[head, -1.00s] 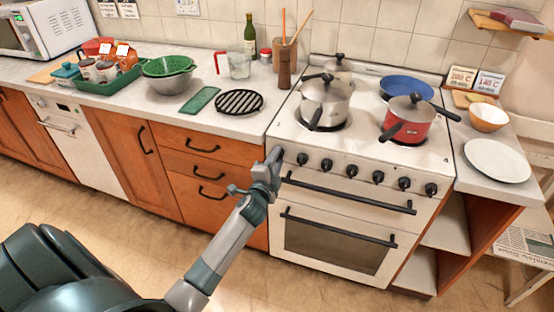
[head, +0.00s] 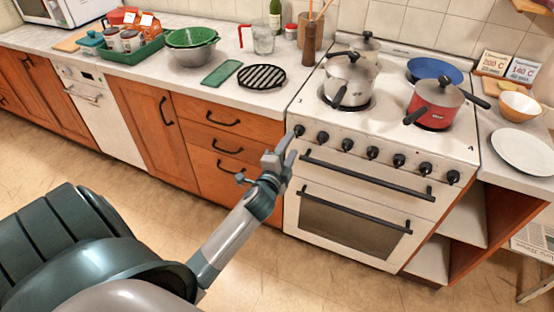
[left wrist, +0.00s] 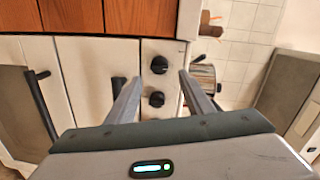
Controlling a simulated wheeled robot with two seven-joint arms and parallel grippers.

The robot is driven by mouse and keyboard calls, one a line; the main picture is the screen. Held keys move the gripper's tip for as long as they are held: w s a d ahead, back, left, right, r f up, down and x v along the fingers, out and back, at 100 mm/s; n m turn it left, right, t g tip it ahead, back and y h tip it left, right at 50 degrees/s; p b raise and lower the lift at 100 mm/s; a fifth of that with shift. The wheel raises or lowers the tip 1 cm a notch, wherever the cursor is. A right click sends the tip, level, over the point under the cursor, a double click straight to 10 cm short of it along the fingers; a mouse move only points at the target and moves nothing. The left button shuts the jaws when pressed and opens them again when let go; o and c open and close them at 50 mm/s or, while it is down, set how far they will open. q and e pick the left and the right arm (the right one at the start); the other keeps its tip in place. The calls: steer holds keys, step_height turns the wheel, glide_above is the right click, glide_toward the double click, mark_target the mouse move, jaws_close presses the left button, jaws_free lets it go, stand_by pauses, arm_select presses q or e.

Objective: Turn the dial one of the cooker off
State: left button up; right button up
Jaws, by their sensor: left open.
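The white cooker (head: 330,172) has a row of several black dials along its front panel. The leftmost dial (head: 298,130) is at the panel's left end, below a small "1" on the cooktop. My left gripper (head: 285,151) is open and empty, just below and left of that dial. In the left wrist view, the cooker appears turned sideways. The dial nearest the wooden drawers (left wrist: 159,64) shows between the open fingers (left wrist: 159,78), with a second dial (left wrist: 156,99) below it. I cannot tell how far the fingertips are from the panel. My right gripper is out of view.
A steel pot (head: 350,80) and a red saucepan (head: 434,103) stand on the cooktop, with a blue pan (head: 435,70) behind. Dark oven handles (head: 365,178) project below the dials. Wooden drawers (head: 215,145) adjoin the cooker's left side. The floor in front is clear.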

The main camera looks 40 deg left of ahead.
arm_select(q)
steer(key=b+v, duration=0.1)
steer(key=v, duration=1)
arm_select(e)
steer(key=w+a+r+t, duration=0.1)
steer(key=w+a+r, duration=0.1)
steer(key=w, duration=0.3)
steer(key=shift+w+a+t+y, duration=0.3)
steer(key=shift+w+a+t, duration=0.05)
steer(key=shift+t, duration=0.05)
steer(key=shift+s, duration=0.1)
